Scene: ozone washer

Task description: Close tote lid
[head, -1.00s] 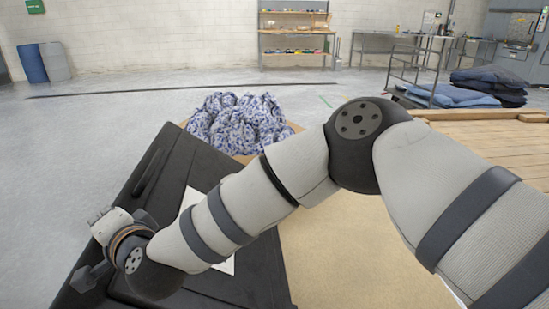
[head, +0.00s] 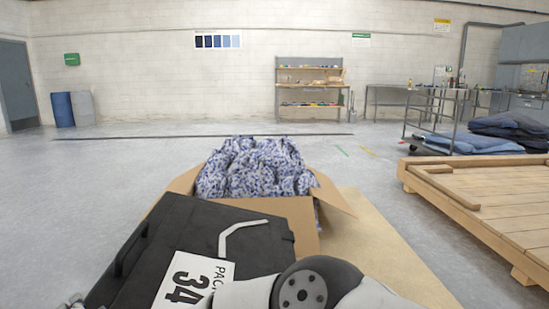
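The black tote (head: 150,236) is at the lower left, with a dark handle on its left side. Its black top panel (head: 245,257), apparently the lid, carries a white label reading "PACK 34" (head: 190,283) and a bent pale grey strip (head: 243,229). My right arm crosses the bottom edge in front of the tote, hiding its near part. Only a small light piece of what looks like my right gripper (head: 75,301) shows at the bottom left; its fingers are hidden. I cannot tell whether the lid is fully down. My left gripper is out of view.
An open cardboard box (head: 275,207) full of blue-and-white patterned cloth stands just behind the tote. A tan board (head: 375,245) lies to its right. A wooden platform (head: 490,195) is further right. Floor to the left is clear.

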